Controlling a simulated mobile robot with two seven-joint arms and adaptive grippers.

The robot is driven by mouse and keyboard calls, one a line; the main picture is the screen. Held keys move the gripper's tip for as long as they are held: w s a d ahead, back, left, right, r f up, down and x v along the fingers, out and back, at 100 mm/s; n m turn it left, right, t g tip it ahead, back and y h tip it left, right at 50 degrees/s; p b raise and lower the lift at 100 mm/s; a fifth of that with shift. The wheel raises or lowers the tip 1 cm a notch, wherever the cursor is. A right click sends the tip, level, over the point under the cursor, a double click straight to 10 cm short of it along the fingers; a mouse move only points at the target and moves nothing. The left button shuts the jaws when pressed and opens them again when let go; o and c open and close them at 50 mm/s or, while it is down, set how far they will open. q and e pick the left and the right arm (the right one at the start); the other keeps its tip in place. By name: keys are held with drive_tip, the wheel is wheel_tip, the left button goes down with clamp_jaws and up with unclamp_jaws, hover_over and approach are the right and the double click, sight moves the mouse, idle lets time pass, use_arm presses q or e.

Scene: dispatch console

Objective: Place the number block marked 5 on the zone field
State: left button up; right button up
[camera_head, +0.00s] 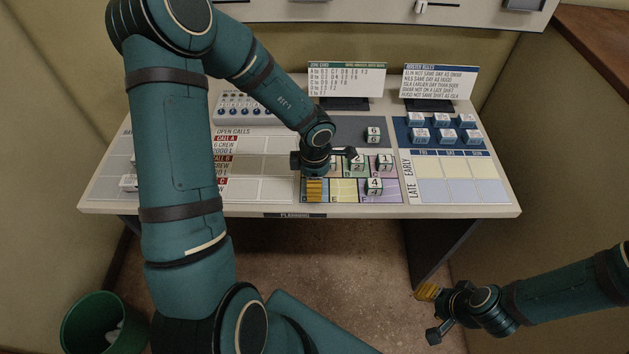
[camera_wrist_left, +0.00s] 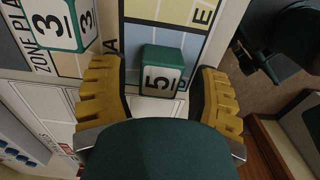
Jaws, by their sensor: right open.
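The number block marked 5 (camera_wrist_left: 160,78), white-faced with a green top, stands among pale blue and yellow cells in the left wrist view. My left gripper (camera_head: 314,186) is over the left part of the coloured zone field (camera_head: 344,197) in the head view. Its yellow fingers are apart, one on each side of the block, with gaps visible. The block is hidden by this gripper in the head view. A block marked 3 (camera_wrist_left: 58,22) stands nearby in the left wrist view. My right gripper (camera_head: 431,313) is open and empty, off the console's front right.
A block marked 4 (camera_head: 374,187) stands on the field, with other number blocks (camera_head: 385,162) behind it. Blue blocks (camera_head: 440,134) fill a tray at right. Two cards (camera_head: 346,80) stand at the back. A green bin (camera_head: 100,325) is on the floor.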

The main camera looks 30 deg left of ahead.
use_arm(q)
drive_tip(key=shift+r, duration=0.3)
wheel_tip(320, 180, up, 12)
drive_tip(key=p, duration=0.4)
drive_tip(key=shift+f+p, duration=0.15)
drive_tip(key=shift+p, duration=0.2)
drive_tip(key=shift+s, duration=0.1)
